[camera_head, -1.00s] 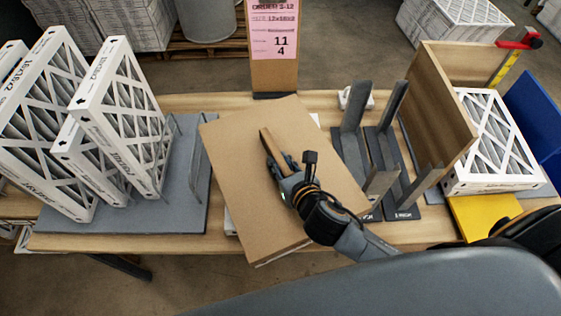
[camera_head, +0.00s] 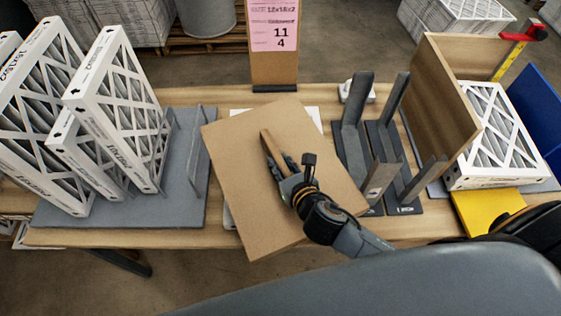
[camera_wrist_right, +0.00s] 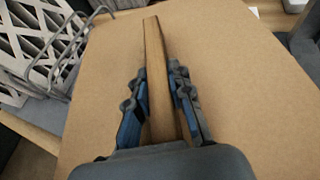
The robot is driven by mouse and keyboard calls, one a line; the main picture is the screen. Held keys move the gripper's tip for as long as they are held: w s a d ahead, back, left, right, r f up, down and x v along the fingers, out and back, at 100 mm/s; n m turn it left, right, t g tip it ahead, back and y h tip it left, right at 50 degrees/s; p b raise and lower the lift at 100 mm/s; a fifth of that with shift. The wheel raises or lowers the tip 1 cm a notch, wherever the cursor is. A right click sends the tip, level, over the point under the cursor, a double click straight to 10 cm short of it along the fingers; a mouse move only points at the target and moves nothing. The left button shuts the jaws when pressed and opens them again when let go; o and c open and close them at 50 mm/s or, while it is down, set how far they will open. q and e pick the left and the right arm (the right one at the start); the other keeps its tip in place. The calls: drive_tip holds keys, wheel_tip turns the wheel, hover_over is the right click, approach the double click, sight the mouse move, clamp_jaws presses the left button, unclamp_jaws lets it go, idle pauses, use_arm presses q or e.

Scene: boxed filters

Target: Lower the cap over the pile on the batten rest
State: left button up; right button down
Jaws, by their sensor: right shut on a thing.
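The cap is a brown cardboard panel (camera_head: 240,170) with a wooden bar handle (camera_head: 270,146) on top. It lies turned askew over the middle of the table. My right gripper (camera_head: 281,166) is shut on the wooden handle; the wrist view shows the bar (camera_wrist_right: 155,70) between both fingers. White edges (camera_head: 314,114) show from under the cap at its far side and left side; the rest of the pile and the batten rest are hidden. I cannot tell whether the cap touches what is below. My left gripper is not in view.
White framed filters (camera_head: 118,110) stand in a grey rack (camera_head: 130,215) at left. Dark upright brackets (camera_head: 356,115) stand close to the cap's right. Farther right are a wooden board (camera_head: 450,95), a filter (camera_head: 492,135) and a yellow block (camera_head: 488,210). An order sign (camera_head: 273,45) stands behind.

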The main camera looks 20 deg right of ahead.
drive_tip(key=c, duration=1.1)
unclamp_jaws()
drive_tip(key=v, duration=1.1)
drive_tip(key=shift+s+r, duration=0.1)
drive_tip(key=shift+s, duration=0.2)
drive_tip(key=shift+s+r, duration=0.15)
drive_tip(key=shift+s, duration=0.05)
